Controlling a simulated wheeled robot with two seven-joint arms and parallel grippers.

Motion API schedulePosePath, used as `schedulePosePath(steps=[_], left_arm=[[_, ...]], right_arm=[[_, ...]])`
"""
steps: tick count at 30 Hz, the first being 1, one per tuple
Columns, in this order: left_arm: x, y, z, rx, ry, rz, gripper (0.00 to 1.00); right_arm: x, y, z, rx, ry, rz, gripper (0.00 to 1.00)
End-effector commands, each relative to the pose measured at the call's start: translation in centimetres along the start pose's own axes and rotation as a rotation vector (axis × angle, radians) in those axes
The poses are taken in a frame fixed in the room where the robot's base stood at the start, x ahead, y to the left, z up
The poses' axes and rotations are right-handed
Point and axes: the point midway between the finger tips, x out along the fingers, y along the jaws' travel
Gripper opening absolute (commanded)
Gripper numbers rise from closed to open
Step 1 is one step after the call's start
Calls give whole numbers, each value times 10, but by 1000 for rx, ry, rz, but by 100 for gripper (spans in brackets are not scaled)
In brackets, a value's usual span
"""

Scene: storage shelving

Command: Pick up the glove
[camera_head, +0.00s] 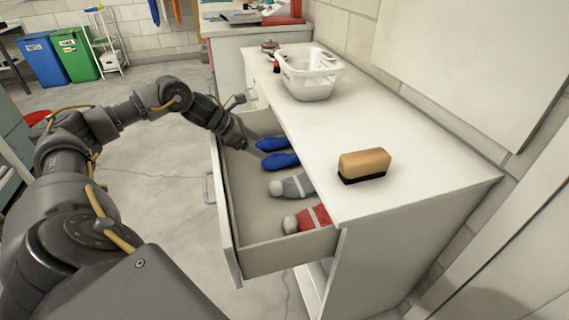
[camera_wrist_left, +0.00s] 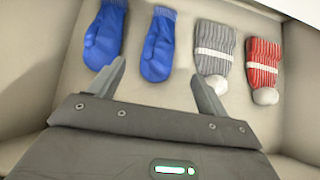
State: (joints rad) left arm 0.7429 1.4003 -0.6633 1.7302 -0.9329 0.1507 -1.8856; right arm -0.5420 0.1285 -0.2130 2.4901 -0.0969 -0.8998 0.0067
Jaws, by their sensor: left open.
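Two blue gloves lie side by side in the open drawer. In the head view, one glove (camera_head: 271,143) is farther back and the other glove (camera_head: 281,160) is nearer. In the left wrist view, one glove (camera_wrist_left: 104,36) is at the left and the other glove (camera_wrist_left: 158,46) is right of it. My left gripper (camera_head: 256,146) is over the drawer beside the gloves. In the left wrist view its fingers (camera_wrist_left: 158,82) are spread wide and empty, with the right-hand blue glove between and beyond them. My right gripper is not in view.
The drawer (camera_head: 250,215) also holds a grey knit hat (camera_head: 297,186) and a red knit hat (camera_head: 308,219). The white countertop (camera_head: 400,150) overhangs the drawer's inner part. On it stand a brush (camera_head: 364,164) and a white basket (camera_head: 308,75).

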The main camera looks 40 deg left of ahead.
Motion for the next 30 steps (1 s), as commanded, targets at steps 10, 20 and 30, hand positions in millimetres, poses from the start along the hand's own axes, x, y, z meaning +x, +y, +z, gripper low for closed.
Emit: schedulePosePath(steps=[10,20,30], left_arm=[[48,0,0,-1,-1,-2,77],[64,0,1,-1,0,-1,77],[105,1,2,-1,0,-1,77]], right_arm=[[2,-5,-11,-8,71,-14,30],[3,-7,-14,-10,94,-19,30],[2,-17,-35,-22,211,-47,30]])
